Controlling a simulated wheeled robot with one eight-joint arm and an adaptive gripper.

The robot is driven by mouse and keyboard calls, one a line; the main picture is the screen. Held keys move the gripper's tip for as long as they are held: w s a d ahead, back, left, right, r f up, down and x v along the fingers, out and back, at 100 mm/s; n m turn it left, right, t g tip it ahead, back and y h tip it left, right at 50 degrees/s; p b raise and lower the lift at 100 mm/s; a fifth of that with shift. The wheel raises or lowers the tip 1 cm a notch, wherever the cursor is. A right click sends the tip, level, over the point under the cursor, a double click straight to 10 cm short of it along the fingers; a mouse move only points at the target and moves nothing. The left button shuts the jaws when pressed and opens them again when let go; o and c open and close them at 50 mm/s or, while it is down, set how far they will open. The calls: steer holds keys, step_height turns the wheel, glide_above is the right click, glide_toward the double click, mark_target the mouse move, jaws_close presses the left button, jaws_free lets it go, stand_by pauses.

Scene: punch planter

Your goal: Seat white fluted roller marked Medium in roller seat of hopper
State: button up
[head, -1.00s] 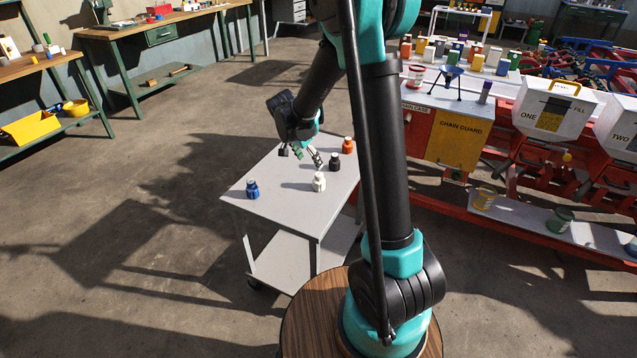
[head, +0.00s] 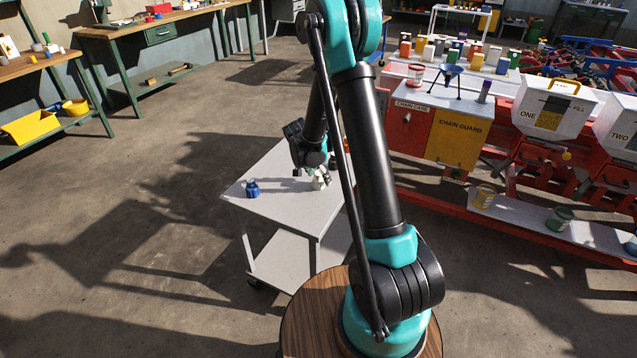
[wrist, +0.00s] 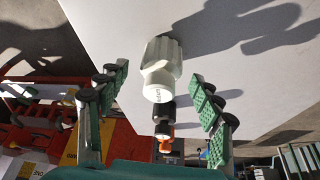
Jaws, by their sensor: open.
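The white fluted roller (wrist: 161,68) stands on the grey cart top, with small print on its neck that I cannot read. In the wrist view my open gripper (wrist: 160,77) has its green-padded fingers on either side of the roller, with gaps on both sides. In the head view my gripper (head: 322,178) is down at the cart, and the white roller (head: 318,184) is partly hidden by it. White hoppers marked ONE (head: 551,108) and TWO (head: 622,130) are at the right on the red machine. I cannot make out a roller seat.
A blue roller (head: 252,188) stands at the left of the cart top (head: 290,215). The yellow chain guard (head: 457,137) is right of the cart. Floor at left is clear.

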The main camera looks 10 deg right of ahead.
steer(key=shift+f, duration=0.1)
steer(key=c, duration=1.4)
